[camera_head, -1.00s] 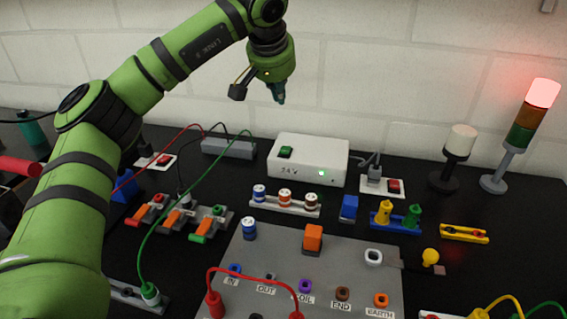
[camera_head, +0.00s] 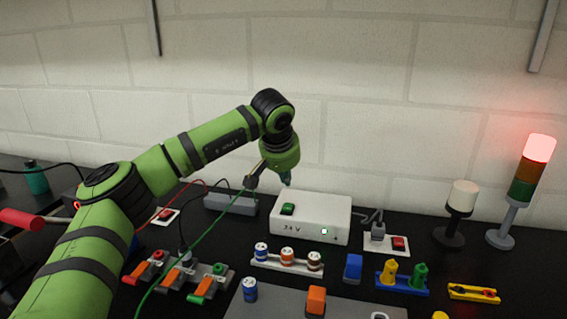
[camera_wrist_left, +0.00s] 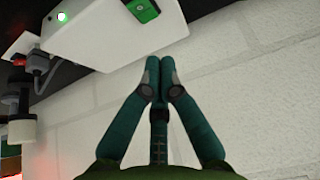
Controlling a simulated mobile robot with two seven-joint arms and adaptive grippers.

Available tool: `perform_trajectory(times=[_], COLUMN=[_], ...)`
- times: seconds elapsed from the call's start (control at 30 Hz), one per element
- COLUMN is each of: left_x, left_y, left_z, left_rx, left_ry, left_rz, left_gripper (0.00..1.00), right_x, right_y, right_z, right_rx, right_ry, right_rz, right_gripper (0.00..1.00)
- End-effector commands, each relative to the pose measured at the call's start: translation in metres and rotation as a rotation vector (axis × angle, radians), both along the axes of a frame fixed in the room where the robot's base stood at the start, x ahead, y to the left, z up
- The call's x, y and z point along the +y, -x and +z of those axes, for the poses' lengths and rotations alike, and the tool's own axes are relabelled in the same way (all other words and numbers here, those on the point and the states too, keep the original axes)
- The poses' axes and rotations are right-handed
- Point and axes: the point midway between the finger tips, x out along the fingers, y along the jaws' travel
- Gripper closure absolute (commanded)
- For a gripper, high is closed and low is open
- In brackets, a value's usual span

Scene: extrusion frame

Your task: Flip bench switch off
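A white 24V box (camera_head: 268,229) stands near the wall, with a green rocker switch (camera_head: 288,208) on top and a lit green lamp on its front. The box (camera_wrist_left: 112,35) and green switch (camera_wrist_left: 143,11) also show at the top of the left wrist view. My left gripper (camera_head: 286,183) points down just above and behind the green switch, with a visible gap. In the wrist view its dark teal fingers (camera_wrist_left: 158,64) meet at the tips, with nothing seen between them. Red rockers sit on white plates at right (camera_head: 399,244) and left (camera_head: 165,213). My right gripper is out of view.
A stack light (camera_head: 524,185) glows red at the far right, beside a white-topped lamp (camera_head: 462,196). A grey block (camera_head: 230,203) lies left of the box. A green cable (camera_head: 190,255) crosses the left side. Coloured connectors and levers stand in front.

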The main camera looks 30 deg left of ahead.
Motion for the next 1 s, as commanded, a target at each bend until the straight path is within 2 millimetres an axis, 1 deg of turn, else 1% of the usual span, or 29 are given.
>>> perform_trajectory(times=[0.03,0.1,0.2,0.33,0.5,0.83,0.93,1.0], left_x=[0.001,0.002,0.002,0.001,-0.001,-0.001,0.000,0.000], left_y=[-0.005,-0.011,-0.006,-0.002,0.000,0.000,0.000,0.000], left_z=[-0.009,-0.021,-0.037,-0.050,-0.058,-0.059,-0.065,-0.071], left_rx=[0.005,0.004,0.003,0.002,0.000,-0.002,-0.023,-0.053], left_ry=[0.000,0.000,-0.002,0.000,0.001,0.000,-0.007,-0.016], left_rz=[0.002,0.000,-0.003,-0.002,-0.003,-0.001,-0.002,-0.001], left_gripper=[1.00,1.00,1.00,1.00,1.00,1.00,1.00,1.00], right_x=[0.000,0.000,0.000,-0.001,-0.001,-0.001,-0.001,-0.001], right_y=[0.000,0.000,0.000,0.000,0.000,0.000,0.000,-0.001], right_z=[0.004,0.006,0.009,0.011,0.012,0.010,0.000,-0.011], right_rx=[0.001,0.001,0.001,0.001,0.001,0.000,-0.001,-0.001], right_ry=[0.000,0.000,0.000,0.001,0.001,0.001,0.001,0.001], right_rz=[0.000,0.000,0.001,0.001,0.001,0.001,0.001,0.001], right_gripper=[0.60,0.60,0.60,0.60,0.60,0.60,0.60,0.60])
